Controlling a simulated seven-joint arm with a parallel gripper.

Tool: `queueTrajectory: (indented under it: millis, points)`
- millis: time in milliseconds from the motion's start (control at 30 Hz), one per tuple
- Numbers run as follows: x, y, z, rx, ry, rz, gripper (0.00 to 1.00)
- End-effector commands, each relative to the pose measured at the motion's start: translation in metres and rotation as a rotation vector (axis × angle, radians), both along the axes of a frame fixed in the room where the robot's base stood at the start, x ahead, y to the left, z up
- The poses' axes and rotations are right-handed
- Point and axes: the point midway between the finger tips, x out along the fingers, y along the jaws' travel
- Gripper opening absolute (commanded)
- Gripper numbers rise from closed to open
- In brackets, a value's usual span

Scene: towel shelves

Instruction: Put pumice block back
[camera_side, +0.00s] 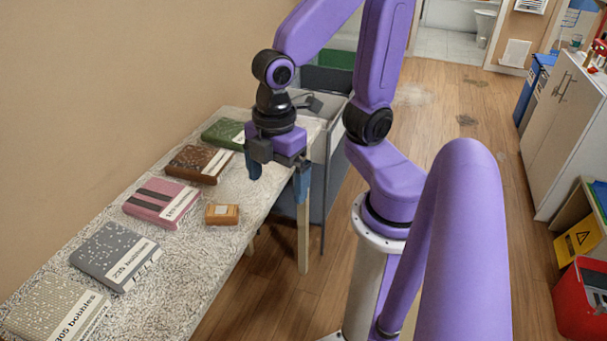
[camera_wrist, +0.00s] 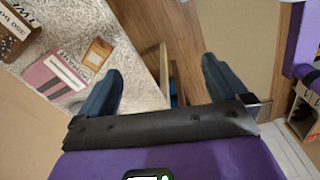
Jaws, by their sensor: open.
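A small orange-brown block with a pale label, which I take to be the pumice block (camera_side: 222,214), lies on the speckled shelf top (camera_side: 190,262) near its front edge, beside the pink towel. It also shows in the wrist view (camera_wrist: 97,53), left of the left finger. My gripper (camera_side: 278,177) is open and empty, above the shelf's front edge, up and to the right of the block in the side view. In the wrist view my gripper's fingers (camera_wrist: 160,68) are spread wide with floor and the shelf edge between them.
A row of folded, labelled towels lies along the wall: green (camera_side: 224,133), brown (camera_side: 199,164), pink striped (camera_side: 161,202), grey (camera_side: 115,256) and beige dotted (camera_side: 55,308). A grey bin or cart (camera_side: 326,160) stands at the shelf's far end. Shelf space around the block is clear.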

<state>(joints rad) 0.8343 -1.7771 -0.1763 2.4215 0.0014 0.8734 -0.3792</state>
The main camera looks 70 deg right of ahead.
Motion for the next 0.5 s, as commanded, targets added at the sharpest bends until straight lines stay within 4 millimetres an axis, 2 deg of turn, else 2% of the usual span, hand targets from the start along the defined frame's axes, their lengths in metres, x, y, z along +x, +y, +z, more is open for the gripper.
queueTrajectory:
  millis: [33,100,200,500]
  points:
    - [-0.013,-0.003,0.002,0.005,-0.001,-0.044,1.0]
    - [-0.027,-0.007,0.004,0.008,0.0,-0.109,1.0]
    - [-0.04,-0.012,0.005,0.011,0.003,-0.177,1.0]
    - [-0.048,-0.015,0.005,0.01,0.006,-0.225,1.0]
